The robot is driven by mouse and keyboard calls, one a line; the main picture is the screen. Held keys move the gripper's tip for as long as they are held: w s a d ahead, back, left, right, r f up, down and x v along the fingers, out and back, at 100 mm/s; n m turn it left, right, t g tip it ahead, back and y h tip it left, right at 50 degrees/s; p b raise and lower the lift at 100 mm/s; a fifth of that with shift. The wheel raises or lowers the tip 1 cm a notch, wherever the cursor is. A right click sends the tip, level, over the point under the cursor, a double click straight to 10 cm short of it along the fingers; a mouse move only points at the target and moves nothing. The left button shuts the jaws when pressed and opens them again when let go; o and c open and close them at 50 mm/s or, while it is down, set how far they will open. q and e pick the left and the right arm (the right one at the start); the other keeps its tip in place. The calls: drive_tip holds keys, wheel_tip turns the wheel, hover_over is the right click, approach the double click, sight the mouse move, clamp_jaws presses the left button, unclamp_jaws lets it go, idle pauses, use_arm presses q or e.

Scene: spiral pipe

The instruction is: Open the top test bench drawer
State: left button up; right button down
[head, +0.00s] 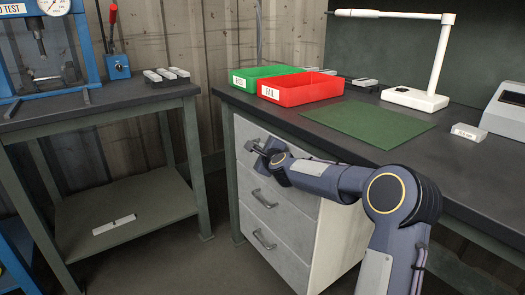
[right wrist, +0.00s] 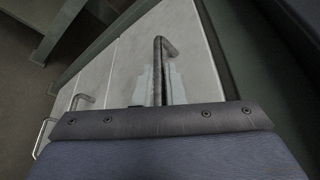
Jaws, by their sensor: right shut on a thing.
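The test bench (head: 330,130) has a pale grey drawer unit under its left end. The top drawer (head: 243,130) looks roughly flush with the drawers below it. My right gripper (head: 258,149) is at the top drawer's front, shut on its handle. My right arm reaches in over the bench's front edge side and partly covers the drawer fronts. My left gripper is not in view.
The middle drawer's handle (head: 262,198) and bottom drawer's handle (head: 263,240) stick out below. A green bin (head: 246,79), a red bin (head: 310,90), a green mat (head: 365,124) and a white lamp (head: 432,75) stand on the bench. Open floor lies left of the drawers.

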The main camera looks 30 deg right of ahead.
drive_tip(key=s+a+p, duration=0.2)
drive_tip(key=a+p, duration=0.1)
drive_tip(key=a, duration=3.2)
drive_tip(key=shift+s+a, duration=0.4)
drive_tip(key=c, duration=1.5)
unclamp_jaws()
drive_tip(key=p+v, duration=0.1)
drive_tip(key=v, duration=0.6)
drive_tip(key=shift+s, duration=0.35)
drive_tip(key=shift+s, duration=0.1)
